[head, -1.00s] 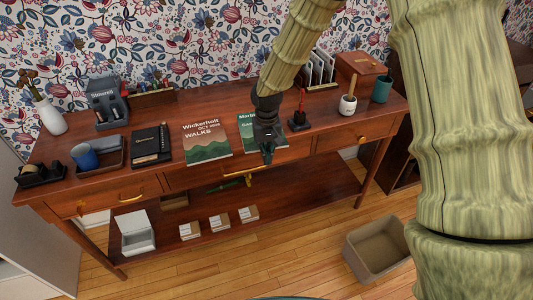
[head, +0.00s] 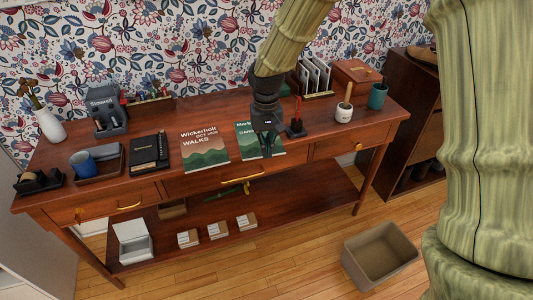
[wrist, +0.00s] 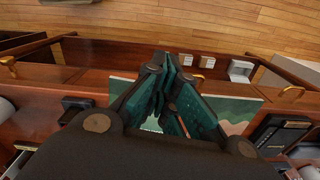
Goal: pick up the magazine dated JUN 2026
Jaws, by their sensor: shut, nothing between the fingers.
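Two magazines lie on the wooden console table (head: 330,133). The left one (head: 203,150) has a cream and green cover reading "Wickerholt OCT 2026 WALKS". The other, a green magazine (head: 245,143) starting "Marb", is partly hidden by my gripper; its date cannot be read. My gripper (head: 267,152) is shut and empty, over the green magazine; I cannot tell whether it touches. In the wrist view, my gripper (wrist: 163,65) points away, with the green magazine (wrist: 122,87) to its left and the Wickerholt magazine (wrist: 236,108) to its right.
A black notebook (head: 149,153) and a tray with a blue mug (head: 82,162) are left of the magazines. A red pen in a black stand (head: 296,128) is close right of my gripper; a white pot (head: 344,112) is further right. A bin (head: 380,255) stands on the floor.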

